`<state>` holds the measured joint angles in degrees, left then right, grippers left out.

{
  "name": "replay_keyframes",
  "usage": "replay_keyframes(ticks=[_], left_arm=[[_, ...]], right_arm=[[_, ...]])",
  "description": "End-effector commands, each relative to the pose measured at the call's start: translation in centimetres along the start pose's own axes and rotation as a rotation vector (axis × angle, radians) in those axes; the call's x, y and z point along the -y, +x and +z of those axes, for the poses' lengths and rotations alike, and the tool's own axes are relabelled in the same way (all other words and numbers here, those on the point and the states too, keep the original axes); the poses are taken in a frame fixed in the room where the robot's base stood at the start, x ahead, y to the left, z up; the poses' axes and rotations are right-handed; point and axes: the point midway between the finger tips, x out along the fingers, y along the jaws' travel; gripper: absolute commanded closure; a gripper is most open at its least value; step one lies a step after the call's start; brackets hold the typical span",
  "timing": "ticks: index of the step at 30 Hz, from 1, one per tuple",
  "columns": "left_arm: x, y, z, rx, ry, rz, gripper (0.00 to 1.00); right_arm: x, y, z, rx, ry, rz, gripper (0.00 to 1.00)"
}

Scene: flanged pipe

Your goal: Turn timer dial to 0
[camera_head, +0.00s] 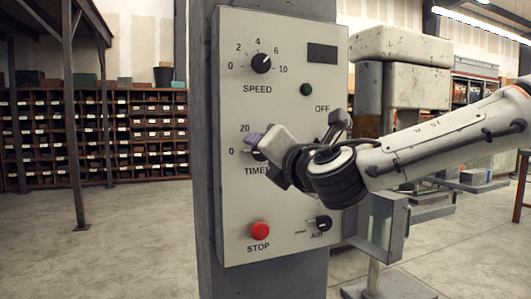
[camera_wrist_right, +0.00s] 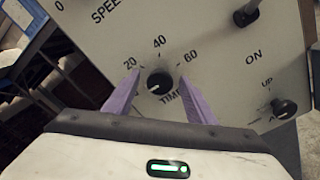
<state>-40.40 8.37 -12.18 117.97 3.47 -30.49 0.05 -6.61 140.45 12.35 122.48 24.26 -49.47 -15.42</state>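The timer dial (camera_wrist_right: 159,84) is a round black knob with a light mark that appears to point to the lower left. The labels 20, 40 and 60 show around it in the right wrist view. In the head view the dial (camera_head: 258,154) is mostly hidden behind my right gripper (camera_head: 254,146), and the 0 label shows to its left. My right gripper's purple fingers (camera_wrist_right: 161,80) stand open on either side of the dial, with visible gaps to it. The left finger covers the area where 0 lies in the wrist view. My left gripper is not in view.
The grey control panel (camera_head: 228,205) also has a speed knob (camera_head: 261,63) above, a red stop button (camera_head: 260,230) below and an air knob (camera_head: 323,223) at lower right. A grey bracket (camera_head: 385,225) stands right of the panel. The floor at left is clear.

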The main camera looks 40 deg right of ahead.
Motion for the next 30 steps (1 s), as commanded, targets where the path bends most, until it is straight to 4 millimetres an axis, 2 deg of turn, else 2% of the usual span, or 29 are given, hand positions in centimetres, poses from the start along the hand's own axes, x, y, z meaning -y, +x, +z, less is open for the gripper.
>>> replay_keyframes(ticks=[8,21,25,30], left_arm=[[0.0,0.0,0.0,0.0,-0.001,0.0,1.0],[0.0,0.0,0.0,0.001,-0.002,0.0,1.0],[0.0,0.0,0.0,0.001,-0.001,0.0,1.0],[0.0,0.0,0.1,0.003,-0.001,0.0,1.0]], right_arm=[[0.0,-0.8,0.0,-0.001,0.002,0.001,0.49],[-0.1,-8.6,0.1,0.0,0.001,0.003,0.49],[-0.1,-9.8,0.1,0.001,0.001,0.001,0.49],[0.0,-10.3,0.0,0.0,0.001,-0.001,0.49]])
